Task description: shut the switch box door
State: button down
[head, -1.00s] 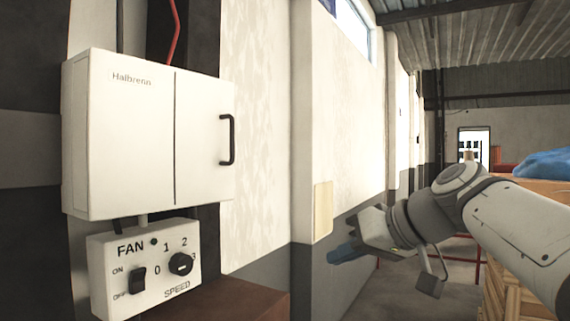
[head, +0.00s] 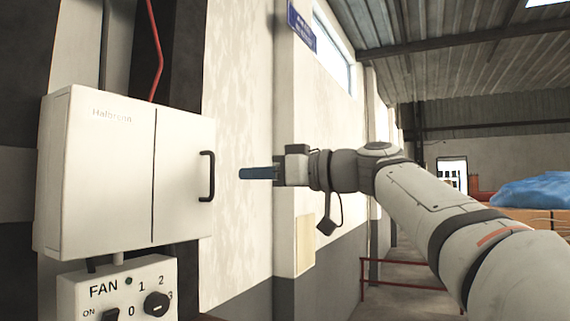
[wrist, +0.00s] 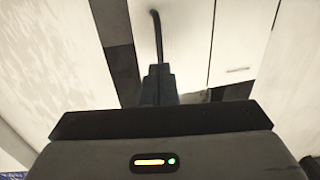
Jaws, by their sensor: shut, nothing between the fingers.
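The white switch box (head: 95,180) hangs on the wall at the left of the head view. Its door (head: 178,185) is the right-hand panel, past a thin dark seam, with a black bar handle (head: 207,177) near its right edge. The door looks in line with the fixed front; no gap or inside shows. My gripper (head: 243,173) is shut and empty, its blue fingers pointing left at handle height, a little right of the handle in the picture. In the wrist view the fingers (wrist: 158,82) point at the door, with the handle (wrist: 157,35) just beyond; contact cannot be told.
A white fan control box (head: 120,290) with a switch and a speed knob sits just below the switch box. A red cable (head: 155,50) runs down behind it. A red rail (head: 400,287) and a blue-covered crate (head: 545,192) stand farther back on the right.

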jog(key=shift+p+x, duration=0.95)
jog(key=shift+x, duration=1.95)
jog(key=shift+w, duration=0.1)
